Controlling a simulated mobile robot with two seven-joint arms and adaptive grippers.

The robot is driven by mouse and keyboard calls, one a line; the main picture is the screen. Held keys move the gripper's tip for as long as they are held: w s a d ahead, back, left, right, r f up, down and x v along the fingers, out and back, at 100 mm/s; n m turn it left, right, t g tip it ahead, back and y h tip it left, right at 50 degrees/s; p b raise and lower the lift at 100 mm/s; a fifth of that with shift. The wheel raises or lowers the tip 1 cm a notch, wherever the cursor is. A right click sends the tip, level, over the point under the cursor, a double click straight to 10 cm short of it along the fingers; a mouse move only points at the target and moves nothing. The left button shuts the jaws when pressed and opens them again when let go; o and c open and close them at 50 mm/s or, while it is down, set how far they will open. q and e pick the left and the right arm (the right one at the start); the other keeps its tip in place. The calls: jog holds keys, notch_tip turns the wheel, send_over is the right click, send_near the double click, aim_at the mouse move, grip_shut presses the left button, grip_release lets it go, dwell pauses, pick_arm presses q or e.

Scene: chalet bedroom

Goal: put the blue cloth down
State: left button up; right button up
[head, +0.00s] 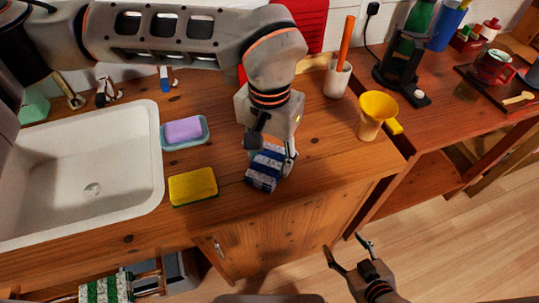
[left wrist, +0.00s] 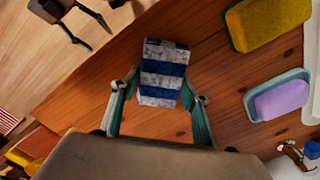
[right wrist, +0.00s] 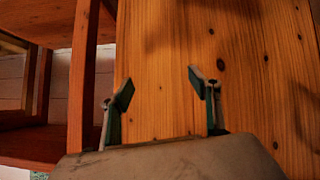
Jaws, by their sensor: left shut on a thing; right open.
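The blue cloth (head: 263,174) is a folded blue-and-white striped piece at the counter's front part, right of the yellow sponge. My left gripper (head: 273,150) points down at it and is shut on it. In the left wrist view the cloth (left wrist: 163,72) sticks out between the two fingers (left wrist: 160,92). I cannot tell whether its underside touches the wood. My right gripper (head: 346,243) is open and empty, low in front of the counter. In the right wrist view its fingers (right wrist: 161,80) stand apart before a wooden panel.
The wooden counter (head: 320,172) has free room right of the cloth. A yellow sponge (head: 193,187), a soap dish (head: 204,139) with purple soap (head: 184,130) and a white sink (head: 90,160) lie left. A yellow funnel (head: 375,110) stands right. A green-striped cloth (head: 105,289) hangs below.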

aim_at(270, 161)
pick_arm(q)
jog(key=o, duration=1)
jog(key=shift+f, duration=0.15)
jog(key=shift+o, duration=0.2)
notch_tip(270, 161, up, 12)
jog(key=p, duration=0.1)
jog(key=shift+r, duration=0.2)
